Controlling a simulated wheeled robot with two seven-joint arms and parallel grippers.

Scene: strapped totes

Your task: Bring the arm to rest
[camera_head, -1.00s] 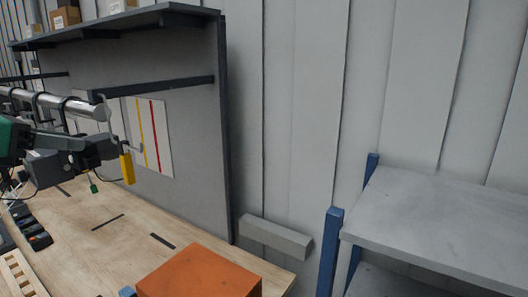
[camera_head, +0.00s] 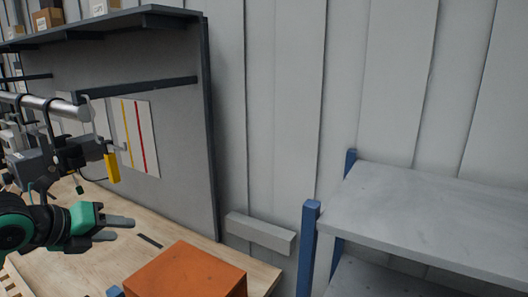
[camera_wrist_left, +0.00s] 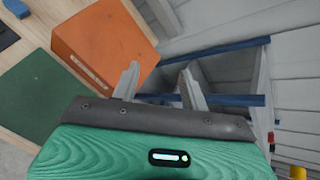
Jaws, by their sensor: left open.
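My left gripper (camera_head: 124,230) reaches in from the left in the head view, above the wooden workbench (camera_head: 85,268). Its green body carries two grey fingers that point right. They are apart with nothing between them. In the left wrist view the fingers (camera_wrist_left: 160,70) also stand apart and empty. An orange box (camera_head: 190,274) sits on the bench to the right of and nearer than the gripper. It shows at upper left in the wrist view (camera_wrist_left: 105,40). My right gripper is in neither view.
A metal rail (camera_head: 45,104) with hanging dark tools crosses above and behind the gripper. A grey back panel (camera_head: 182,150) carries shelves. A grey shelf rack (camera_head: 430,215) with blue posts stands at right. A green surface (camera_wrist_left: 42,95) lies beside the orange box.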

